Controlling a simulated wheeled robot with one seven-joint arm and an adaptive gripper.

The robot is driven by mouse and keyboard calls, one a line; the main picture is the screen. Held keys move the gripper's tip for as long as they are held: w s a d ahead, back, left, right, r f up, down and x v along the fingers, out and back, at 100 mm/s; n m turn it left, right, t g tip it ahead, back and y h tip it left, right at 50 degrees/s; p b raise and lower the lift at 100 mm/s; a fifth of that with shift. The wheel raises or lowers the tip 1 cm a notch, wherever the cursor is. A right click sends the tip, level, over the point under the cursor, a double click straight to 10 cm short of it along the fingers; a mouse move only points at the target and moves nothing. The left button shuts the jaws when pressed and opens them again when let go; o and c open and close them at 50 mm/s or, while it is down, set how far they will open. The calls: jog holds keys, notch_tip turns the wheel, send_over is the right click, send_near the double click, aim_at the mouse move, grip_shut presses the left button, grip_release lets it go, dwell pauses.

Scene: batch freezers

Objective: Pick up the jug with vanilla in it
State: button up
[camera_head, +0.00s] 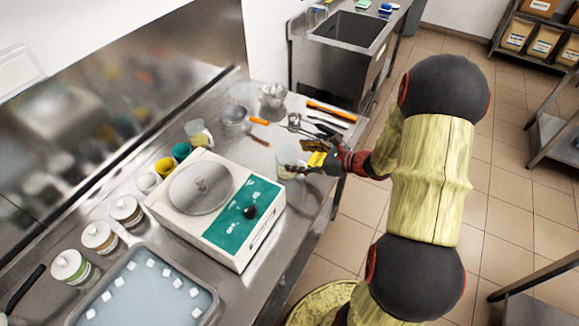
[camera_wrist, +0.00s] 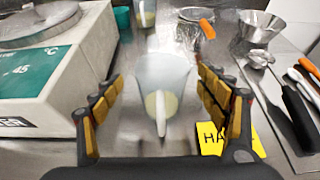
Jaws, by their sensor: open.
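A clear jug (camera_wrist: 162,72) with pale yellow contents stands upright on the steel counter, its handle toward me in the wrist view. My gripper (camera_wrist: 158,82) is open, with one finger on each side of this jug; I see gaps between it and the fingers. In the head view my gripper (camera_head: 303,162) is over the counter's front edge area, and the jug (camera_head: 287,172) is small and partly hidden by it. A second clear jug (camera_head: 198,134) with yellowish contents stands farther back; its lower part shows in the wrist view (camera_wrist: 147,14).
A white and green stirrer machine (camera_head: 225,205) stands close on the left. A yellow label (camera_wrist: 230,143) lies by the right finger. Utensils (camera_wrist: 297,110) and a metal bowl (camera_wrist: 260,25) are to the right. Colored cups (camera_head: 165,167) stand behind the machine.

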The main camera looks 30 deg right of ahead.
aim_at(278, 153)
jog(key=shift+b+x, duration=0.35)
jog(key=shift+x, duration=1.65)
jog(key=shift+r, duration=0.1)
jog(key=shift+c, duration=0.9)
jog(key=c, duration=1.5)
jog(key=shift+o, duration=0.2)
jog(key=shift+r, duration=0.1)
